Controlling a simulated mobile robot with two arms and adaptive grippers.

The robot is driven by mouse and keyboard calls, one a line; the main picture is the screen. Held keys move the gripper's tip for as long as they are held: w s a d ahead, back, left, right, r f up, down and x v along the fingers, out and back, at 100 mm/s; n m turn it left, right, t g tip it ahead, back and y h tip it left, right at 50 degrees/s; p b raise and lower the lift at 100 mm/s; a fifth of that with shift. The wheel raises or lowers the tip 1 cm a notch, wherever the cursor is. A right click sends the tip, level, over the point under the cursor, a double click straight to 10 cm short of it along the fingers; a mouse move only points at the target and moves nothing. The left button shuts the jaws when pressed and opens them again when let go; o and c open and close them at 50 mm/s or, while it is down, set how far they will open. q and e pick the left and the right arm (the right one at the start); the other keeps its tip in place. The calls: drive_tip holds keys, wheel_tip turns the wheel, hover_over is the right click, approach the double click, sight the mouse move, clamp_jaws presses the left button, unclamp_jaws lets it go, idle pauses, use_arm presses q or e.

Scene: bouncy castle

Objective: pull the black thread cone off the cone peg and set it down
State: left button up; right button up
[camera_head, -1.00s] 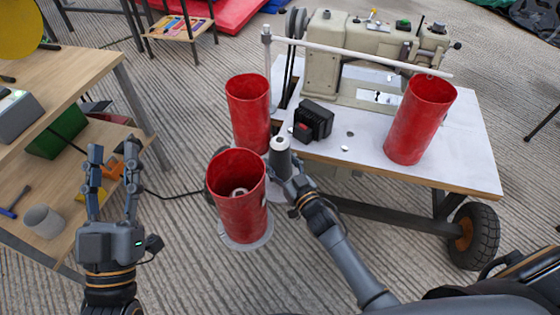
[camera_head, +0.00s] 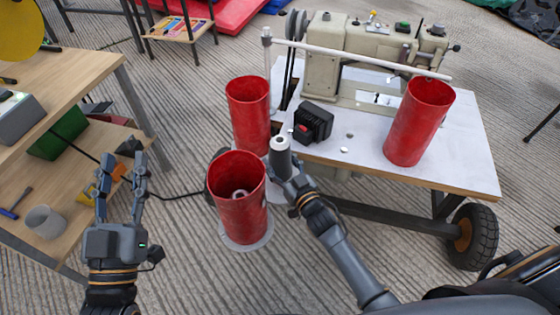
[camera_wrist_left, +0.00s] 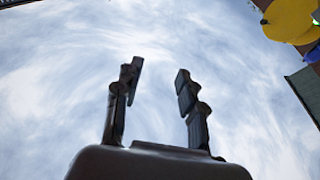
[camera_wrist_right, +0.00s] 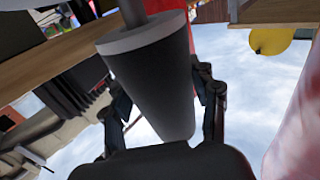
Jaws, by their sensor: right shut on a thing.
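The black thread cone (camera_head: 281,160) is upright beside the table's front left edge, its pale top with a dark hole facing up. In the right wrist view the dark cone (camera_wrist_right: 160,90) has a pale rim at one end, and a grey rod, likely the cone peg (camera_wrist_right: 135,12), runs into that end. How far it sits on the peg I cannot tell. My right gripper (camera_head: 283,176) is shut around the cone, a finger on each side. My left gripper (camera_head: 122,160) is open and empty, fingers pointing up, far left of the cone.
A red tube (camera_head: 238,205) stands close left of the cone on a round plate (camera_head: 248,243). Another red tube (camera_head: 248,115) is behind, and a third (camera_head: 420,122) stands on the white sewing table (camera_head: 465,165). A black box (camera_head: 314,120) sits near the cone. A wooden shelf (camera_head: 75,185) is at left.

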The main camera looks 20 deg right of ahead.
sight(285, 158)
use_arm(q)
drive_tip(key=shift+w+f+g+y, duration=0.15)
drive_tip(key=shift+f+g, duration=0.1)
drive_tip(key=shift+f, duration=0.25)
drive_tip(key=shift+w+f+g+y, duration=0.15)
drive_tip(key=shift+f+g, duration=0.1)
drive_tip(key=shift+f, duration=0.2)
use_arm(e)
drive_tip(key=shift+r, duration=0.3)
use_arm(q)
drive_tip(key=shift+f, duration=0.2)
use_arm(e)
drive_tip(key=shift+r+p, duration=0.35)
drive_tip(key=shift+p, duration=0.2)
drive_tip(key=shift+r+p, duration=1.25)
drive_tip(key=shift+p, duration=0.05)
use_arm(q)
drive_tip(key=s+a+f+g+y, duration=0.1)
drive_tip(key=s+f+g, duration=0.1)
drive_tip(key=f+g, duration=0.3)
drive_tip(key=s+a+f+g+y, duration=0.2)
drive_tip(key=f+g, duration=0.3)
drive_tip(key=f, duration=0.5)
drive_tip(key=shift+s+a+n, duration=0.3)
drive_tip(key=shift+s, duration=0.1)
use_arm(e)
drive_tip(key=shift+r, duration=0.3)
idle(0.8)
use_arm(q)
drive_tip(key=shift+f, duration=0.1)
